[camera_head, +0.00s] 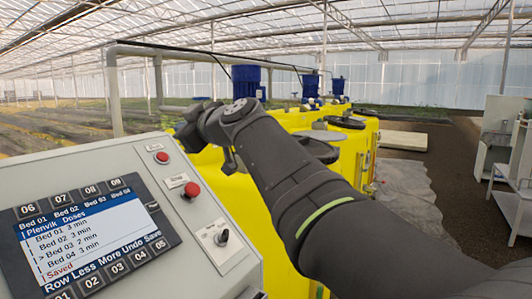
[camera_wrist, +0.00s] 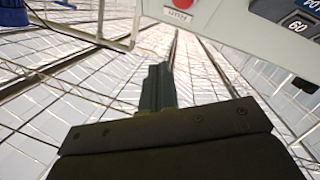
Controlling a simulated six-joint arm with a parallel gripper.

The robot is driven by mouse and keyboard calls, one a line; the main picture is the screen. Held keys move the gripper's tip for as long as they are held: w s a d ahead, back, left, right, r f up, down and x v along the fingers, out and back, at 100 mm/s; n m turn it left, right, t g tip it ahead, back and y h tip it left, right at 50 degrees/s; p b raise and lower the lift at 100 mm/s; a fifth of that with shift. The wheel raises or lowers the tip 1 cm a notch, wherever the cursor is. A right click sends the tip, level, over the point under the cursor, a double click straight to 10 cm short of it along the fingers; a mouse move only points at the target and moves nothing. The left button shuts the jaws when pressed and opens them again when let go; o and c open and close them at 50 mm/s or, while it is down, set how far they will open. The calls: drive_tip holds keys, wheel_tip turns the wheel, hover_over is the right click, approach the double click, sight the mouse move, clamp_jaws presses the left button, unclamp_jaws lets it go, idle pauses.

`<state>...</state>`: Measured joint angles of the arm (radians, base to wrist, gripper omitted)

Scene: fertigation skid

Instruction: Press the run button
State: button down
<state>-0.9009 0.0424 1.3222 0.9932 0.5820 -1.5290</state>
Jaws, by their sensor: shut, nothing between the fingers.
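The grey control panel (camera_head: 110,160) stands at the left of the head view, with a lit screen (camera_head: 85,225) listing bed doses, "> Bed 03 2 min" and "Saved". Numbered keys surround the screen. My gripper (camera_wrist: 158,72) is shut and empty, apart from the panel. In the wrist view a red button (camera_wrist: 181,4) is cut off at the top edge.
Yellow tanks (camera_head: 345,150) with blue motors (camera_head: 246,80) stand behind my arm. A grey pipe (camera_head: 200,54) runs above them. A pale shelf unit (camera_head: 505,150) stands at the far right. The air just in front of the panel face looks free.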

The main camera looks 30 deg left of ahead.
sight(163, 157)
drive_tip(key=shift+w+r+t+y, duration=0.25)
drive_tip(key=shift+r+t+y, duration=0.15)
drive_tip(key=shift+r, duration=0.15)
drive_tip(key=shift+a+f, duration=0.1)
drive_tip(key=shift+a+f, duration=1.45)
drive_tip(key=shift+f, duration=0.15)
drive_tip(key=shift+a+f, duration=1.45)
drive_tip(key=shift+f, duration=0.15)
drive_tip(key=shift+a+f, duration=0.3)
drive_tip(key=shift+f, duration=0.05)
drive_tip(key=shift+a+f, duration=0.25)
idle(0.5)
drive_tip(key=shift+d, duration=0.1)
drive_tip(key=shift+d+r, duration=0.45)
drive_tip(key=shift+r, duration=0.15)
